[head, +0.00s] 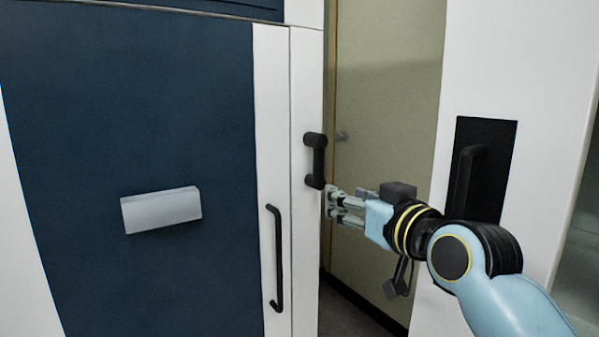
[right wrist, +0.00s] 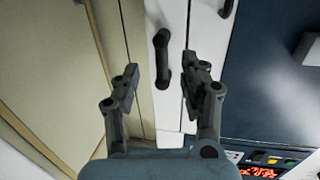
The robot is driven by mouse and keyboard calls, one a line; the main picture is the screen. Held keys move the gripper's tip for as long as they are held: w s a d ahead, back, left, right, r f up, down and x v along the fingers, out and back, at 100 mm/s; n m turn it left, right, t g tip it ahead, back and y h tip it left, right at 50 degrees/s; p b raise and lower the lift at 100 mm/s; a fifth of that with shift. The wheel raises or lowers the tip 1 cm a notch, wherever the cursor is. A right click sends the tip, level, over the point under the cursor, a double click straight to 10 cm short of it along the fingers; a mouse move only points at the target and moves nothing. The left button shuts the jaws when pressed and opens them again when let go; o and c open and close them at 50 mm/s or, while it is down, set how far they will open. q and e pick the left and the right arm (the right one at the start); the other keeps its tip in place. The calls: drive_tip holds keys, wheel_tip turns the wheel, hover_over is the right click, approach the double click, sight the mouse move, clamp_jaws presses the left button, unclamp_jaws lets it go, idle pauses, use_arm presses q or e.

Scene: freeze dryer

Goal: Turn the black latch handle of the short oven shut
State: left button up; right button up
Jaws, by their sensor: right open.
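The black latch handle (head: 319,158) is mounted on the white side of the blue-fronted oven (head: 130,110). It is a short bar with rounded ends and hangs about upright. My right gripper (head: 333,204) is just right of its lower end in the head view. In the right wrist view the latch handle (right wrist: 162,60) shows ahead, between the two spread fingers of my right gripper (right wrist: 160,78). The gripper is open and holds nothing. I cannot tell whether a finger touches the handle. My left gripper is not in view.
A long black pull handle (head: 276,258) is on the white door edge, left of the latch. A grey block (head: 162,210) sticks out of the blue door. A beige wall (head: 390,120) stands behind a gap. A white cabinet (head: 540,100) with a black recessed handle stands at right.

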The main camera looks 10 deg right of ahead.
approach(321, 160)
drive_tip(key=shift+t, duration=0.3)
drive_tip(key=w, duration=0.4)
drive_tip(key=w+a, duration=0.1)
drive_tip(key=w, duration=0.1)
drive_tip(key=shift+f+p, duration=0.2)
drive_tip(key=shift+p, duration=0.15)
drive_tip(key=w, duration=0.4)
drive_tip(key=shift+a, duration=0.25)
drive_tip(key=shift+w, duration=0.5)
drive_tip(key=shift+c, duration=1)
drive_tip(key=shift+a, duration=0.15)
drive_tip(key=c, duration=0.7)
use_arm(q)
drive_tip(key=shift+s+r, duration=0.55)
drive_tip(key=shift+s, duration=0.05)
use_arm(e)
clamp_jaws()
